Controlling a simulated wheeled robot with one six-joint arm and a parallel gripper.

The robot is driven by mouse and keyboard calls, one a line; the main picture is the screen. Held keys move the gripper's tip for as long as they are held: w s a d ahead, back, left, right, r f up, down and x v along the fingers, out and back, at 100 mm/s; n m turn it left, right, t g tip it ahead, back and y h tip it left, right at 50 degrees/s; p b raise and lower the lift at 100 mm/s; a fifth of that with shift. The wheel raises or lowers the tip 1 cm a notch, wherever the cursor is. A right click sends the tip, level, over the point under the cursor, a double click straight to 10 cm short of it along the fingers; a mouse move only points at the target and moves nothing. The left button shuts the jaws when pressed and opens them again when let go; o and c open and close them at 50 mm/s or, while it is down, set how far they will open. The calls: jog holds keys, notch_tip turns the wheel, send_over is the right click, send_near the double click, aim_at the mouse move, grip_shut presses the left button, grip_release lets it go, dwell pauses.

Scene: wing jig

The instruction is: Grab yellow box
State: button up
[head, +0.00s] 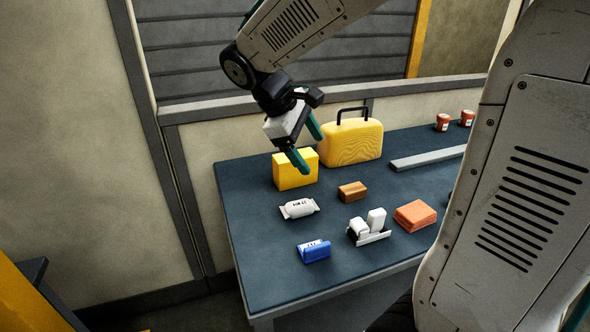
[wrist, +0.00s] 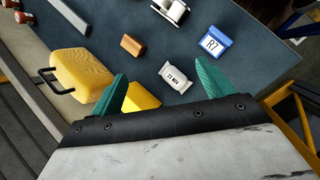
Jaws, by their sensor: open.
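The yellow box (head: 291,172) stands upright on the dark table near its back left corner. My gripper (head: 309,148) is above it, its green fingers spread apart and holding nothing. In the head view one finger hangs in front of the upper part of the box. In the wrist view the yellow box (wrist: 142,97) shows near the left finger, partly hidden behind that finger and my gripper's body. My gripper's open fingers (wrist: 160,84) show there at left and right. I cannot tell whether a finger touches the box.
A yellow case (head: 352,142) with a black handle stands just right of the box. A white packet (head: 299,208), a brown block (head: 352,191), a blue item (head: 314,251), a white dispenser (head: 368,228) and an orange stack (head: 414,215) lie nearer. A grey bar (head: 428,158) lies right.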

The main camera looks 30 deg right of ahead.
aim_at(274, 159)
jog(key=w+f+n+h, duration=0.2)
jog(key=w+f+n, duration=0.1)
jog(key=w, duration=0.4)
jog(key=w+f+n+h, duration=0.3)
jog(key=w+f, duration=0.3)
jog(key=w, duration=0.1)
jog(key=w+f+n+h, duration=0.2)
jog(key=w+f+n, duration=0.1)
jog(key=w+f, duration=0.2)
jog(key=shift+w+d+g, duration=0.25)
jog(key=shift+w+g, duration=0.05)
jog(key=shift+w, duration=0.75)
jog(key=shift+s+d+f+h, duration=0.15)
jog(key=shift+d+f, duration=0.1)
jog(key=shift+d, duration=0.3)
jog(key=shift+d+f+h, duration=0.15)
jog(key=shift+d+f, duration=0.05)
jog(key=shift+d, duration=0.35)
jog(key=x, duration=0.5)
jog(key=shift+s+d+r, duration=0.15)
jog(key=shift+s, duration=0.15)
jog(key=c, duration=1.3)
